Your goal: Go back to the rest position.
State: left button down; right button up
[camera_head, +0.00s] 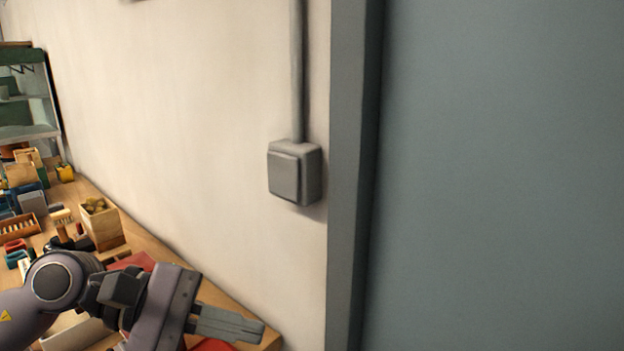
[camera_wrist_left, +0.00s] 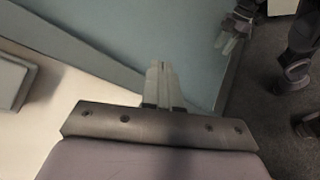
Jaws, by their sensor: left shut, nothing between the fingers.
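My left gripper (camera_head: 262,332) is at the bottom of the head view, its arm coming in from the lower left. Its two grey fingers are shut together with nothing between them. It is over the near right end of the wooden workbench (camera_head: 232,306), beside the cream wall. In the left wrist view the shut fingers (camera_wrist_left: 160,68) point up toward a blue-grey surface. What looks like my right gripper (camera_wrist_left: 229,42) shows at the top right of the left wrist view, too small to tell open or shut. The head view does not show it.
A grey switch box (camera_head: 293,173) with a conduit is fixed on the cream wall (camera_head: 190,110). A blue-grey door or panel (camera_head: 500,180) fills the right side. The bench holds a wooden box (camera_head: 103,228) with round brown items, and several bins and tools farther left.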

pick_arm(q)
notch_tip(320, 180, up, 7)
jog(key=w+n+t+h, duration=0.2)
jog(key=n+t+h, duration=0.6)
jog(key=n, duration=1)
jog(key=w+a+f+n+t+y, duration=0.25)
jog(key=n+t+y, duration=0.35)
jog(key=n, duration=0.3)
jog(key=w+a+f+n+t+y, duration=0.1)
jog(key=a+n+t+y, duration=0.2)
jog(key=n+t+y, duration=0.45)
jog(key=s+a+f+n+g+y, duration=0.1)
jog(key=a+f+n+g+y, duration=0.3)
jog(key=f+n, duration=0.45)
jog(key=s+a+f+n+g+y, duration=0.2)
jog(key=a+f+n+g+y, duration=0.2)
jog(key=f+n, duration=0.4)
jog(key=s+f+n+g, duration=1.05)
jog(key=s+f, duration=0.45)
jog(key=s, duration=0.4)
jog(key=w+d+f+t+h, duration=0.2)
jog(key=w+f+t, duration=0.4)
jog(key=f, duration=0.3)
jog(key=shift+d+m, duration=0.2)
jog(key=shift+m, duration=0.15)
